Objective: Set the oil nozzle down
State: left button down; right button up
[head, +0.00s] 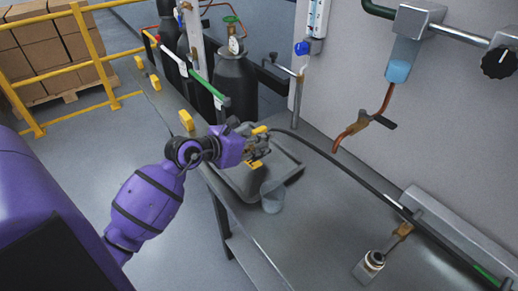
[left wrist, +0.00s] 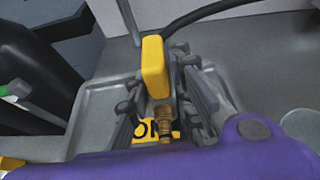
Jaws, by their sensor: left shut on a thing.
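My left gripper (head: 260,146) is shut on the oil nozzle, over the grey tray (head: 288,165) at the bench's left edge. In the left wrist view the nozzle (left wrist: 155,68) shows as a yellow block with a brass threaded tip, between the fingers (left wrist: 168,92). A black hose (head: 345,167) runs from near the gripper to the right across the bench. A yellow label with dark letters (left wrist: 168,134) lies below the nozzle tip. The fingers hide part of the nozzle, and I cannot tell whether it touches the tray. My right gripper is not in view.
A clear cup (head: 272,198) stands close to the tray's front. A small metal fitting (head: 370,264) sits at the front right. A copper spout (head: 366,122) hangs from the wall. Dark cylinders (head: 236,88) stand behind the bench. The middle of the bench is clear.

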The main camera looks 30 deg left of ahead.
pick_arm(q)
jog(key=shift+w+a+f, duration=0.15)
jog(key=shift+w+f, duration=0.05)
jog(key=shift+f, duration=0.1)
notch_tip(320, 180, down, 3)
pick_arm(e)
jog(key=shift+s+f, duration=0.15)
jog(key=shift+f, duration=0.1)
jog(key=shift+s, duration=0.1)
pick_arm(q)
jog(key=shift+f, duration=0.15)
jog(key=c, duration=1.5)
grip_release()
jog(key=shift+c, duration=0.2)
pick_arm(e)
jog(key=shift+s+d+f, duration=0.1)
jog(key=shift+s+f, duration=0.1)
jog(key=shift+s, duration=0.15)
